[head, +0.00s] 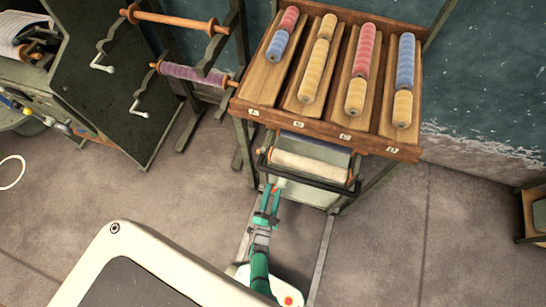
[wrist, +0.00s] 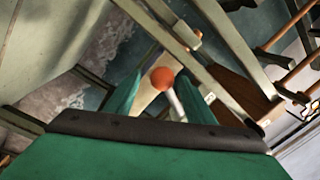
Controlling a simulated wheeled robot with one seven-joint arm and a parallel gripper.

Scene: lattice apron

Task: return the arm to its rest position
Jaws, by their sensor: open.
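My gripper (head: 270,195) is at the end of my green arm, low in front of the wooden spool rack. Its green fingers are apart, with nothing gripped that I can see. In the head view the fingertips are close to the front bar of a dark frame holding a cream roller (head: 310,167); I cannot tell whether they touch it. In the wrist view my gripper (wrist: 158,95) shows its two fingers spread. An orange knob (wrist: 162,78) and a pale rod appear between them, apparently beyond the fingertips.
The sloped wooden rack (head: 325,135) holds rows of red, yellow and blue spools above the roller. A dark stand with orange rollers (head: 180,22) and a cabinet with white handles (head: 140,107) are at left. Floor (head: 430,230) is clear at right.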

